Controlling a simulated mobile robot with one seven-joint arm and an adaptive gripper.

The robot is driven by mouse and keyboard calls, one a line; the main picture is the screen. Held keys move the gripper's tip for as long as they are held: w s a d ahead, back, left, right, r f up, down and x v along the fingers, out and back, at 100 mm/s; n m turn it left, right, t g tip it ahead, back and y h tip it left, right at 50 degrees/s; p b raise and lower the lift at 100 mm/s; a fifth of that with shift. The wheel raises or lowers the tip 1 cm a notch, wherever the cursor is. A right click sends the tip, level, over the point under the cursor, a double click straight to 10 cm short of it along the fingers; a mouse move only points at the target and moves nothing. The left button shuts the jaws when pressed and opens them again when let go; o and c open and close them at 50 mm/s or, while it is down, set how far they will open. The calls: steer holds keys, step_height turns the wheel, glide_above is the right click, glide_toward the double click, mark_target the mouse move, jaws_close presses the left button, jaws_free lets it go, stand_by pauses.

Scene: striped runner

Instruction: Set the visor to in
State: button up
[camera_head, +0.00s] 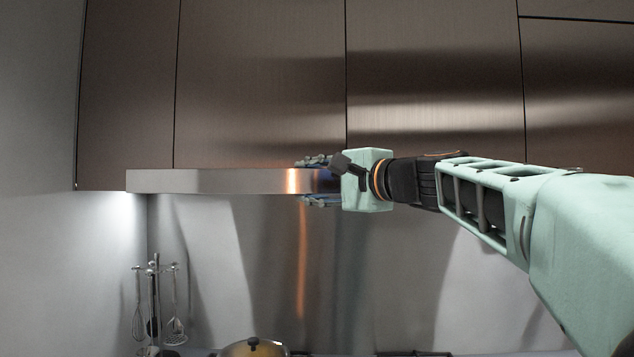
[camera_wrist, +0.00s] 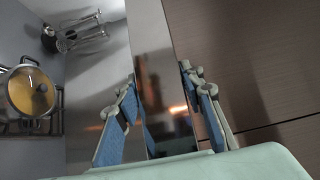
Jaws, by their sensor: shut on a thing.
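The visor (camera_head: 215,181) is a flat metal hood panel that stands out below the upper cabinets in the head view. My gripper (camera_head: 318,181) is at its right part, one finger above the panel and one below. In the wrist view the visor (camera_wrist: 152,60) runs as a shiny strip between the two blue-padded fingers of my gripper (camera_wrist: 158,115). The fingers are shut on the visor's edge. My gripper hides the right end of the visor in the head view.
Brown metal cabinets (camera_head: 260,80) fill the wall above. The space between visor and stove is clear.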

jaws_close()
steer(key=w+p, duration=0.2)
steer(key=w, duration=0.2)
steer(key=w+p, duration=0.2)
steer(key=w, duration=0.3)
steer(key=w+p, duration=0.2)
steer(key=w, duration=0.2)
steer(key=shift+w+d+r, duration=0.25)
steer(key=shift+w+d, duration=0.05)
steer(key=shift+w, duration=0.05)
steer(key=shift+w+f, duration=0.1)
steer(key=shift+w, duration=0.5)
steer(key=shift+p, duration=0.3)
